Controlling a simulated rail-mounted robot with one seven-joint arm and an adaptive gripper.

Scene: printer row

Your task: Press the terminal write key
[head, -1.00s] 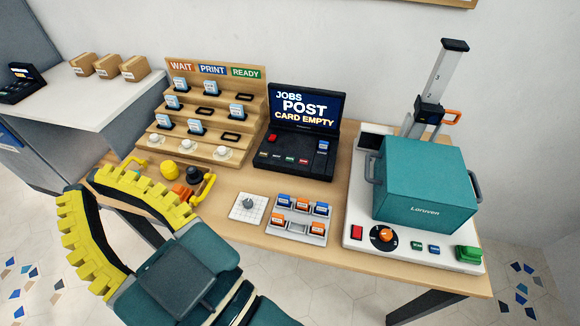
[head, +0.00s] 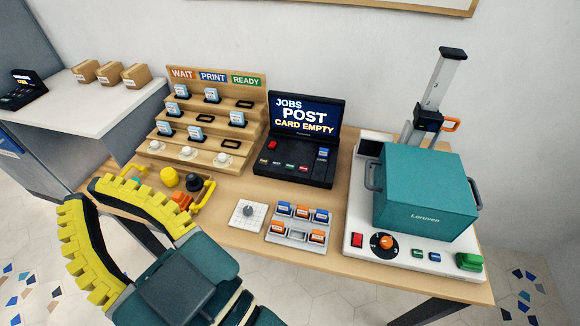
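The terminal (head: 305,137) is a black desk unit at the back middle of the table. Its raised screen (head: 306,113) reads JOBS, POST, CARD EMPTY. Its sloped deck carries a red key (head: 272,146), a blue labelled piece (head: 322,153) at the right and a row of small coloured keys (head: 290,166) along the front. The key labels are too small to read, so I cannot tell which is the write key. My gripper (head: 86,191) is at the lower left, well apart from the terminal. Its two yellow ribbed fingers stand apart with nothing between them.
A stepped card rack (head: 222,128) stands left of the terminal. A teal press (head: 425,190) on a white base is right. In front are a dial pad (head: 247,215) and a tray (head: 297,238) of coloured pieces. Yellow, black and orange items (head: 181,201) sit near my gripper.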

